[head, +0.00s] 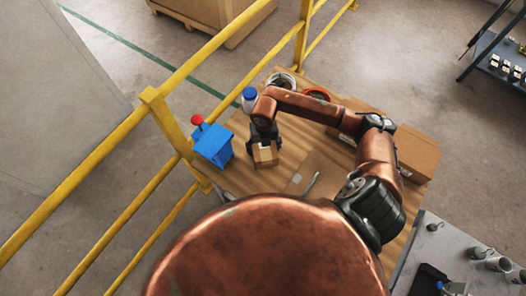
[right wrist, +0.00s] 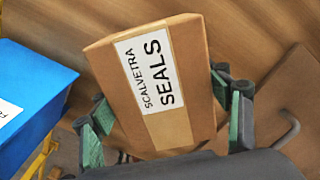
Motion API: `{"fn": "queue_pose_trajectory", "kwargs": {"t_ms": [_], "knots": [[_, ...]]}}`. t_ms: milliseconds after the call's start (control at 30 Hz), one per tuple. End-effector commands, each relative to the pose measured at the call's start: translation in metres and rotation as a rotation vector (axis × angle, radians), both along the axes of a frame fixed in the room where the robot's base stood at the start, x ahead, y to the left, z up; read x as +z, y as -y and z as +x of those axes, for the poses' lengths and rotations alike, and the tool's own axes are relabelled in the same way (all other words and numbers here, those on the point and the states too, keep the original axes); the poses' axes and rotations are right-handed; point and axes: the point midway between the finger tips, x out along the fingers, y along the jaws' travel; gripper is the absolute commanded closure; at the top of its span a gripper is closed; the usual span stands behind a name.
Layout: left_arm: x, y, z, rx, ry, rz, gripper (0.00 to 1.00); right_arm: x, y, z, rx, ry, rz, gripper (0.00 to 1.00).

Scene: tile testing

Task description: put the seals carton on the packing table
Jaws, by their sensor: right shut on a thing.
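The seals carton (head: 265,155) is a small brown box at the left part of a wooden table (head: 237,182). In the right wrist view the seals carton (right wrist: 195,75) shows a white label reading "SCALVETRA SEALS". My right gripper (head: 264,140) is shut on it, with green-padded fingers on either side of its near end in the right wrist view. I cannot tell whether the carton touches the tabletop. My left gripper is in neither view.
A blue box (head: 212,146) with a red knob stands just left of the carton, by the yellow railing (head: 165,120). A blue-capped bottle (head: 249,98) is behind. A large cardboard box (head: 415,155) lies right. A grey table (head: 440,245) holds several items.

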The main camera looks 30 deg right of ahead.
Motion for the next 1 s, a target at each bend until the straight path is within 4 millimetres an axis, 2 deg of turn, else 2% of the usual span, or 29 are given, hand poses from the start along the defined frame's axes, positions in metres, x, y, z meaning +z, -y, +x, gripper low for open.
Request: {"fn": "queue_pose_trajectory", "kwargs": {"t_ms": [33, 133, 500, 533, 767, 1000], "knots": [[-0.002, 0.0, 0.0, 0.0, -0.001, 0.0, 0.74, -0.011, -0.002, -0.002, 0.001, -0.006, 0.005, 0.67], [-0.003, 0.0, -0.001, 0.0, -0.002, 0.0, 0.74, -0.02, -0.002, -0.001, 0.002, -0.002, 0.002, 0.67], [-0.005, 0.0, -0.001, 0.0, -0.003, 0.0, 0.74, -0.024, -0.002, -0.001, 0.002, -0.001, 0.002, 0.67], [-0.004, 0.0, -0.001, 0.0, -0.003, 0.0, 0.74, -0.024, -0.002, -0.001, 0.002, -0.001, 0.002, 0.28], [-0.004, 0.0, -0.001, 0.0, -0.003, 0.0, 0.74, -0.024, -0.002, -0.001, 0.002, -0.002, 0.002, 0.12], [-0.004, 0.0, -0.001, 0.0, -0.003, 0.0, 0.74, -0.024, -0.002, -0.001, 0.002, -0.002, 0.002, 0.12]]}}
